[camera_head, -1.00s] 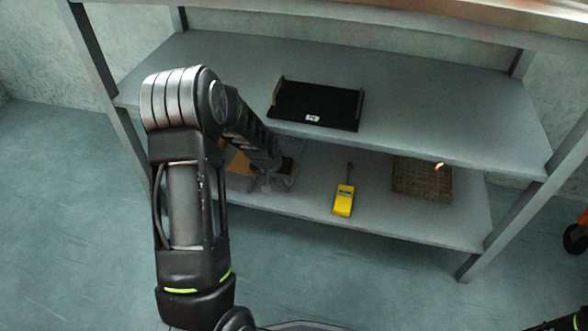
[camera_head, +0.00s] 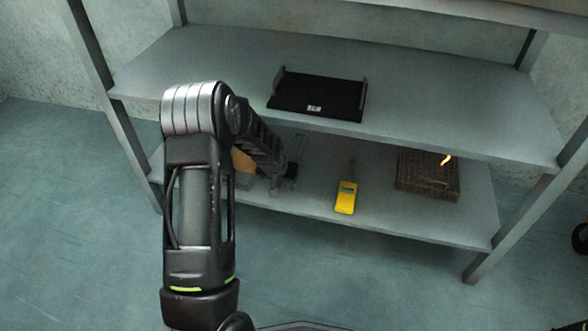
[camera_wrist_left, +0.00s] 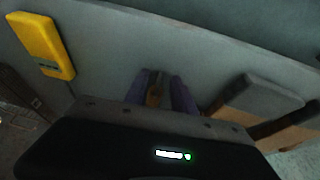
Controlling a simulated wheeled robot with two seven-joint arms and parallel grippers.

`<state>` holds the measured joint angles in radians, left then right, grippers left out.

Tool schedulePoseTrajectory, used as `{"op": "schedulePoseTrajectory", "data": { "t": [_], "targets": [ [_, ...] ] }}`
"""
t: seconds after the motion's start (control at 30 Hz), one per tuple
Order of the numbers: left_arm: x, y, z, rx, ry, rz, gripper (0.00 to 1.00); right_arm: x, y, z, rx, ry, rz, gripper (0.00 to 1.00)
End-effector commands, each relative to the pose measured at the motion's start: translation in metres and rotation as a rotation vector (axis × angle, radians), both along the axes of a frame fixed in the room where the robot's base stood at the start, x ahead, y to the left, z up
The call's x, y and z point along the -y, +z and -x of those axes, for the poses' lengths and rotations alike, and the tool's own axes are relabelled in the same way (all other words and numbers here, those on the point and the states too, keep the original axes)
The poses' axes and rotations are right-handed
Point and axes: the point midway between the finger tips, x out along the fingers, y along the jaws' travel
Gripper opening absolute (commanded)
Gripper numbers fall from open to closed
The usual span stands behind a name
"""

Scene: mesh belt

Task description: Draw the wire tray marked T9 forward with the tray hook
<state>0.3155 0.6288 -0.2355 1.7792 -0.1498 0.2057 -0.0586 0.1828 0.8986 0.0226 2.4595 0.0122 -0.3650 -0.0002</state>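A brown wire-mesh tray (camera_head: 428,176) sits at the right of the lower shelf, with a bright orange streak at its upper right; no T9 mark can be read on it. My left gripper (camera_head: 276,190) reaches down at the lower shelf, left of the yellow device. In the left wrist view its two purplish fingers (camera_wrist_left: 164,92) stand apart, with a small brownish patch showing between them that I cannot identify. A thin grey upright piece (camera_head: 301,146) shows beside the gripper; I cannot tell whether it is the tray hook.
A yellow device (camera_head: 346,198) lies on the lower shelf (camera_head: 395,222), also in the left wrist view (camera_wrist_left: 42,45). A tan box (camera_head: 242,164) is partly behind my arm. A black tray (camera_head: 317,96) with a white label rests on the upper shelf (camera_head: 430,95).

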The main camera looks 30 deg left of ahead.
Motion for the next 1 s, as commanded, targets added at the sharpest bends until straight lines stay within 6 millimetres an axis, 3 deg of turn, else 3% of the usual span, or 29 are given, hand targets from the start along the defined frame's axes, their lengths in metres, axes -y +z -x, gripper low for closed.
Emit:
{"op": "schedulePoseTrajectory", "data": {
  "t": [0.57,0.9,1.0],
  "targets": [
    [0.0,0.0013,-0.0003,0.001,0.0,0.0,0.3,0.0001,0.0008,0.0001,0.0,0.0,0.0,0.36],
    [0.0,0.0014,-0.0003,0.001,0.0,0.0,0.02,0.0,0.0007,0.0002,0.0,0.0,0.0,0.36],
    [0.0,0.0014,-0.0003,0.001,0.0,0.0,0.0,0.0,0.0007,0.0003,0.0,0.0,0.0,0.36]
  ]
}}
